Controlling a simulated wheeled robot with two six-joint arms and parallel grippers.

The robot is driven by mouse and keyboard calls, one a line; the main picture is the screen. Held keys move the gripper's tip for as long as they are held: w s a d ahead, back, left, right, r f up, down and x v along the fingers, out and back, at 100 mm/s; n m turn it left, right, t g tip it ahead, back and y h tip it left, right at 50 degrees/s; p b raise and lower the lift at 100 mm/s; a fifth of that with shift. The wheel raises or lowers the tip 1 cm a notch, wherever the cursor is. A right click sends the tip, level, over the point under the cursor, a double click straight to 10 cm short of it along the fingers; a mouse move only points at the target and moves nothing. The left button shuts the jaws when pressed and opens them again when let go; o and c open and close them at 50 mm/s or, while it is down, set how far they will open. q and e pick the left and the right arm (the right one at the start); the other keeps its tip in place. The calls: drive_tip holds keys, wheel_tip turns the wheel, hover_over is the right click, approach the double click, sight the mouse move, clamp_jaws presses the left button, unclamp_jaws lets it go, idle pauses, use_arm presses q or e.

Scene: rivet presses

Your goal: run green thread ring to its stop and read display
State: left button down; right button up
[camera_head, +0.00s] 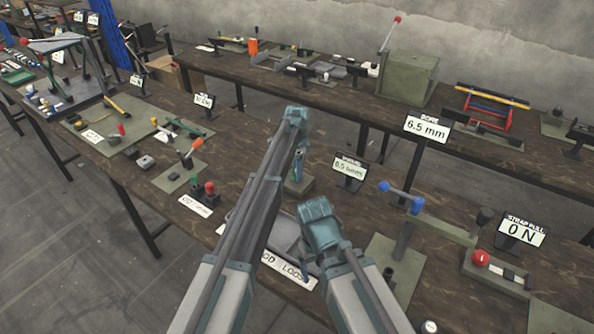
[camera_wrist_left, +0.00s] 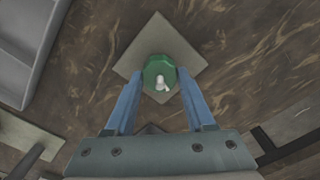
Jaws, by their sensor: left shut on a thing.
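The green thread ring (camera_wrist_left: 152,66) sits around a pale upright post (camera_wrist_left: 162,85) on a square plate (camera_wrist_left: 186,48). My left gripper (camera_wrist_left: 159,74) is over it from above, its blue fingers shut on the ring's two sides. In the head view my left gripper (camera_head: 299,168) reaches down onto the ring's stand (camera_head: 304,186), and the ring is mostly hidden there. A small display (camera_head: 349,169) stands just right of the stand and seems to read "0.5 turns"; its top line is too small to read. My right gripper (camera_head: 304,270) hangs lower right, its jaw gap hidden.
A grey tray (camera_head: 285,236) lies close in front, partly behind my arms. Other displays read "6.5 mm" (camera_head: 427,128) and "0 N" (camera_head: 521,233). A blue-handled lever fixture (camera_head: 402,196) stands to the right. Red and green pieces (camera_head: 203,189) stand to the left.

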use_arm(q)
drive_tip(key=shift+m, duration=2.3)
drive_tip(key=shift+c, duration=1.3)
unclamp_jaws()
drive_tip(key=shift+r, duration=0.1)
use_arm(e)
drive_tip(key=shift+r, duration=0.1)
use_arm(q)
wheel_tip(320, 180, up, 14)
drive_tip(key=p, duration=1.4)
drive_tip(key=shift+f, duration=0.2)
use_arm(e)
wheel_tip(320, 180, up, 14)
drive_tip(key=shift+f, duration=0.2)
use_arm(q)
drive_tip(key=shift+f, duration=0.1)
use_arm(e)
drive_tip(key=shift+f, duration=0.15)
use_arm(q)
wheel_tip(320, 180, down, 13)
drive_tip(key=b, duration=1.3)
use_arm(e)
wheel_tip(320, 180, down, 13)
drive_tip(key=shift+r, duration=0.1)
